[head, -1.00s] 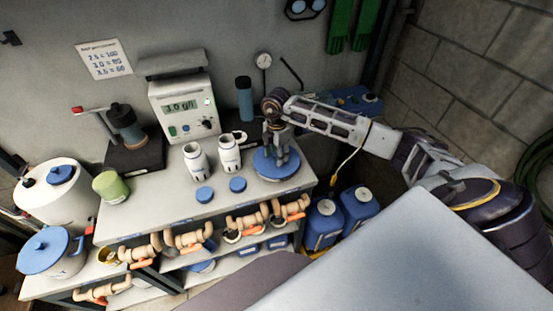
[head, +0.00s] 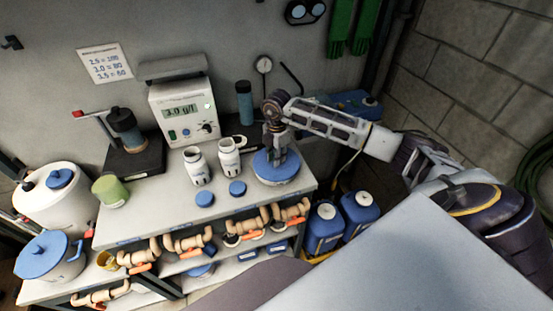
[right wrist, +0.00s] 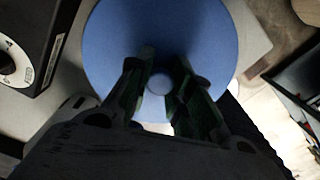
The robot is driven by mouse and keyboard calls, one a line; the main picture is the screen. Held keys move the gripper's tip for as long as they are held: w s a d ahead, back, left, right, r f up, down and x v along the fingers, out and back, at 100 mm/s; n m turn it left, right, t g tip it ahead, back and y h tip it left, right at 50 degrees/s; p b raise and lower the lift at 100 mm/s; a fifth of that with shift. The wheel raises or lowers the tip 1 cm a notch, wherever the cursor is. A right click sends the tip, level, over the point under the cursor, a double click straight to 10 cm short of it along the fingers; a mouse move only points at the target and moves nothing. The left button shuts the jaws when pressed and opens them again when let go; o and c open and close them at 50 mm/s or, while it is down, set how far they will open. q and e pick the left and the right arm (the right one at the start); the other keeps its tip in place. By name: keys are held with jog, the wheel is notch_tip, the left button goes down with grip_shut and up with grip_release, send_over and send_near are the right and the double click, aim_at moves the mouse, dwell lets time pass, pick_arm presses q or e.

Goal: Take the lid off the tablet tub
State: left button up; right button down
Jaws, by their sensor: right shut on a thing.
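A round blue lid (head: 262,172) sits at the right end of the bench top, with a thin pale edge of the tub (head: 276,186) showing beneath it. The lid also fills the upper middle of the right wrist view (right wrist: 112,50). My right gripper (head: 278,163) points down over the middle of the lid. Its two fingers (right wrist: 158,82) are shut on the lid's small round knob (right wrist: 158,84). I cannot see a gap between lid and tub. The tub's inside is hidden. My left gripper is not in view.
Two white bottles (head: 230,158) stand left of the lid, with two blue caps (head: 237,188) in front. A scale-like meter (head: 183,112) stands behind. A green cup (head: 110,190) is farther left. Blue jugs (head: 325,228) stand below the bench's right end.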

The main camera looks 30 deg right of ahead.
notch_tip(320, 180, up, 9)
jog(key=shift+r+b, duration=0.15)
jog(key=shift+b, duration=0.55)
jog(key=shift+s, duration=0.1)
